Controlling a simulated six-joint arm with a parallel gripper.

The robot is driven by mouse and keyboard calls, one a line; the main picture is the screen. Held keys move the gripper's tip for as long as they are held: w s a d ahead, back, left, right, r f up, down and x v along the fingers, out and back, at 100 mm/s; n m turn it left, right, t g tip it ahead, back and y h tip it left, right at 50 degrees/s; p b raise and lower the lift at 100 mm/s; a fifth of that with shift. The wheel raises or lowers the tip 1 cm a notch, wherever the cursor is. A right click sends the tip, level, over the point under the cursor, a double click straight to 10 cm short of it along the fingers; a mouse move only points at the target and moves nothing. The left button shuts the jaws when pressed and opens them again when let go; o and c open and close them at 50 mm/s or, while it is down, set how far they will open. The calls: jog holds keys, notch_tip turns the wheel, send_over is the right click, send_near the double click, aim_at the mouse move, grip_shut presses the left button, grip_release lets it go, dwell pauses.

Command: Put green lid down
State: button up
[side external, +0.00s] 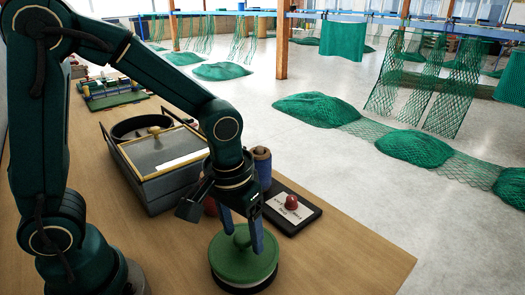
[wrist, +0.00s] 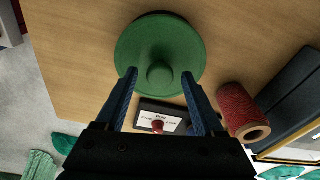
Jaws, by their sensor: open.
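The green lid (side external: 240,264) is a round disc with a raised knob in its middle. In the side view it lies level, with a dark round rim below it, near the front of the wooden table. In the wrist view the green lid (wrist: 160,38) is at the top centre. My gripper (side external: 241,239) points down over the lid, with its blue fingers on either side of the knob. In the wrist view my gripper (wrist: 158,74) is open, with the knob between the fingertips. The side view does not show clearly whether the fingers touch the lid.
A black board with a white label and red knob (side external: 291,202) lies right of the lid. A blue-grey spool (side external: 262,164) stands behind; a red spool (wrist: 236,104) is beside it. A dark case (side external: 165,186) stands behind left. The table's right front corner is clear.

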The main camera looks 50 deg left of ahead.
aim_at(240, 240)
jog(key=r, duration=0.5)
jog(key=shift+s, duration=0.3)
jog(key=s+a+r+m+t, duration=0.2)
jog(key=s+a+r+t, duration=0.1)
jog(key=s, duration=0.3)
jog(key=shift+s+a+r+t, duration=0.2)
jog(key=shift+s+r+t, duration=0.1)
jog(key=shift+r+t, duration=0.3)
jog(key=shift+o, duration=0.4)
jog(key=shift+s+r, duration=0.1)
jog(key=shift+s, duration=0.05)
